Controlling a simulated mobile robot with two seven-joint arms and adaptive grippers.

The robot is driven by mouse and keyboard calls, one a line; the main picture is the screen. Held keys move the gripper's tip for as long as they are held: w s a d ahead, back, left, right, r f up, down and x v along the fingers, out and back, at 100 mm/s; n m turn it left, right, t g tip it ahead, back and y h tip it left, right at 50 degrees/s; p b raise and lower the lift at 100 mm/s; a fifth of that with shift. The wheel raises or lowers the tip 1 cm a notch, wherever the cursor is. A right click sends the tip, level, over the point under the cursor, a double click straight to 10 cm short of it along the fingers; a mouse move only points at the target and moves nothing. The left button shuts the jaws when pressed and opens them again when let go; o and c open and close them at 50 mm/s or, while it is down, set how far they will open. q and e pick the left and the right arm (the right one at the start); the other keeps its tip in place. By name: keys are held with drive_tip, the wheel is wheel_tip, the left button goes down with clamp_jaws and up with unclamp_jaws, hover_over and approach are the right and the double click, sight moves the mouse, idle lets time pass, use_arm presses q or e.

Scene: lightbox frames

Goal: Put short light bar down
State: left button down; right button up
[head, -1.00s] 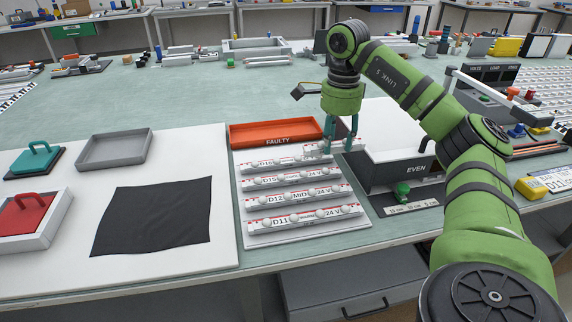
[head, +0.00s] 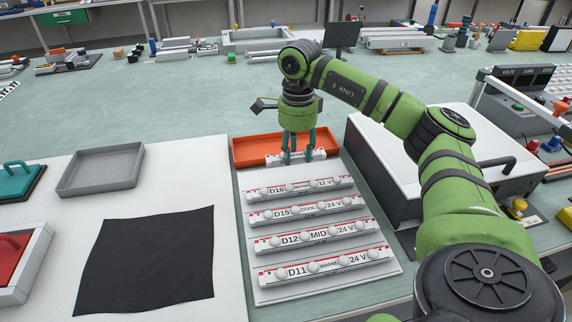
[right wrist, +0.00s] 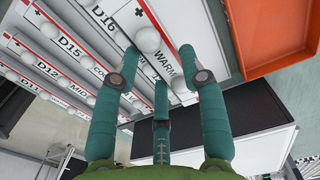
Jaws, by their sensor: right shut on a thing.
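My right gripper (head: 297,157) points down and is shut on a short white light bar (head: 323,154). In the head view the bar appears across the front wall of the orange tray (head: 243,150), beyond the row of bars. In the right wrist view the bar (right wrist: 147,38) shows a round bulb and WARM lettering between the fingers. The orange tray (right wrist: 270,35) lies to its right there. I cannot tell whether the bar touches anything beneath. My left gripper is not in view.
A pale board (head: 325,290) carries longer bars marked D16, D15, D12 and D11. A lidded box (head: 440,150) stands right of it. A grey tray (head: 100,170) and black cloth (head: 145,260) lie on the white mat at left.

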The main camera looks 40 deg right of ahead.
drive_tip(key=shift+w+a+f, duration=0.7)
drive_tip(key=shift+a+f, duration=0.05)
drive_tip(key=shift+a, duration=0.25)
drive_tip(key=shift+w+a+f, duration=0.15)
drive_tip(key=shift+f, duration=0.05)
wheel_tip(320, 180, down, 4)
drive_tip(key=shift+r+p, duration=0.1)
drive_tip(key=shift+p, duration=0.6)
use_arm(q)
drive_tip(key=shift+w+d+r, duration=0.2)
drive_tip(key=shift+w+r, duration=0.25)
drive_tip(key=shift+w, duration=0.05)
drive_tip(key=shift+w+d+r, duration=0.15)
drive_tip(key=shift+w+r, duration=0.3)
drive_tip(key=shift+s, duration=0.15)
use_arm(e)
drive_tip(key=shift+f, duration=0.2)
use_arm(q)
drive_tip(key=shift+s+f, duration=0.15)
use_arm(e)
drive_tip(key=o, duration=0.9)
drive_tip(key=shift+r, duration=0.1)
